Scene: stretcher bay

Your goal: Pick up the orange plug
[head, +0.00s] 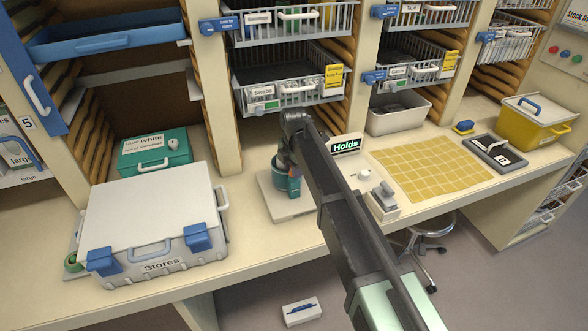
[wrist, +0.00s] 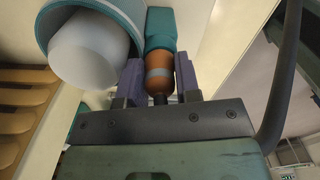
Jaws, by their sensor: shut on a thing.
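The orange plug (wrist: 159,66) with a grey band shows in the wrist view, between the two purple fingers of my gripper (wrist: 158,76). My gripper is shut on it. The plug's far end meets a teal socket or sleeve (wrist: 160,28), and I cannot tell how far inside it sits. In the head view my gripper (head: 293,170) is down at the teal holder (head: 280,186) on a pale base plate (head: 285,208), left of the "Holds" sign. My arm hides much of that spot, and the plug is not clear there.
A teal ring with a white cylinder (wrist: 88,52) stands close left of my fingers. The Stores case (head: 150,225) lies left on the counter. The "Holds" sign (head: 346,145), a grey dispenser (head: 382,202) and a yellow grid mat (head: 425,175) are right. Wire baskets (head: 290,85) hang behind.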

